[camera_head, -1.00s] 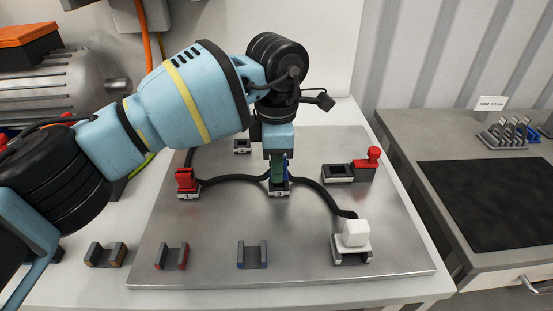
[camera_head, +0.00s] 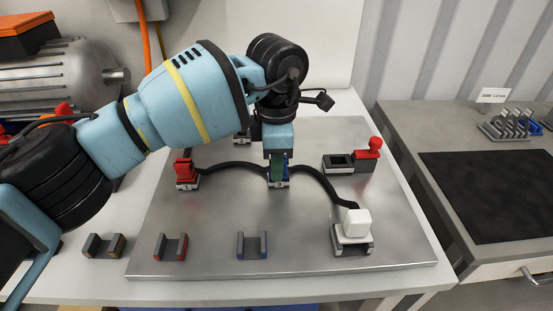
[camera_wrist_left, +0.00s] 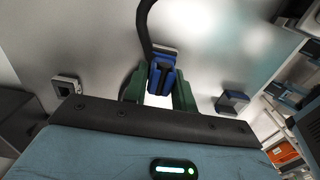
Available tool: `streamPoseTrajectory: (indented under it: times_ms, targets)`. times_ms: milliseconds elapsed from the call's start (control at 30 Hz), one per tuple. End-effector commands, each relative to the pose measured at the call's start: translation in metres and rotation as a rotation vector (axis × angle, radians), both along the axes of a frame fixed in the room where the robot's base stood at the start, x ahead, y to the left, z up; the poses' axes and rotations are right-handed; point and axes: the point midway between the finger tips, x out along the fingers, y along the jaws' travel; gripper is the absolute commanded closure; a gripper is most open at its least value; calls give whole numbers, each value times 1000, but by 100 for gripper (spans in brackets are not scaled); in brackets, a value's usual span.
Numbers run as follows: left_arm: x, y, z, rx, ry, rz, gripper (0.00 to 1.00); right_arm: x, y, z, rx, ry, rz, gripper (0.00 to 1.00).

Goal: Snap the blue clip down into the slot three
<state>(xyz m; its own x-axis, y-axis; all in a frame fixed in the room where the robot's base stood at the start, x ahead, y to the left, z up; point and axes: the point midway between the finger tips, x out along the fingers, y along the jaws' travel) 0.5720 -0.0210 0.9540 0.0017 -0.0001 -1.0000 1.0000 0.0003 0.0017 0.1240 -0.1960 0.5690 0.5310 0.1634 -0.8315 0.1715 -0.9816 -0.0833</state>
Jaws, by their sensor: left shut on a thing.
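My left gripper (camera_head: 278,172) points down at the middle of the metal board (camera_head: 300,250), its green fingers shut on the blue clip (camera_head: 286,184). The clip sits at the holder (camera_head: 278,186) in the middle of the board, over the black cable (camera_head: 236,168). In the left wrist view the blue clip (camera_wrist_left: 162,78) stands between the green fingers (camera_wrist_left: 158,95), with the cable running up from it. Whether it is fully seated cannot be seen, and the holder's number is not readable. My right gripper is not in view.
A red clip (camera_head: 184,168) on a holder stands left along the cable. A white block (camera_head: 355,222) on a holder stands at its right end. Several U-shaped holders, one blue-edged (camera_head: 252,246), line the front.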

Motion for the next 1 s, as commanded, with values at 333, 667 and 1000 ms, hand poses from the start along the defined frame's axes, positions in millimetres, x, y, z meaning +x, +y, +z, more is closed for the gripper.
streamPoseTrajectory:
  times_ms: [333, 667, 1000]
  targets:
    - [0, 0, -4, 1, 3, 0, 73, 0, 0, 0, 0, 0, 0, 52]
    - [0, 0, -3, 1, 2, 0, 48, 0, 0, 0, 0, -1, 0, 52]
    - [0, -1, 18, -1, -1, -1, 48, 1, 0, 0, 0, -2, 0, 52]
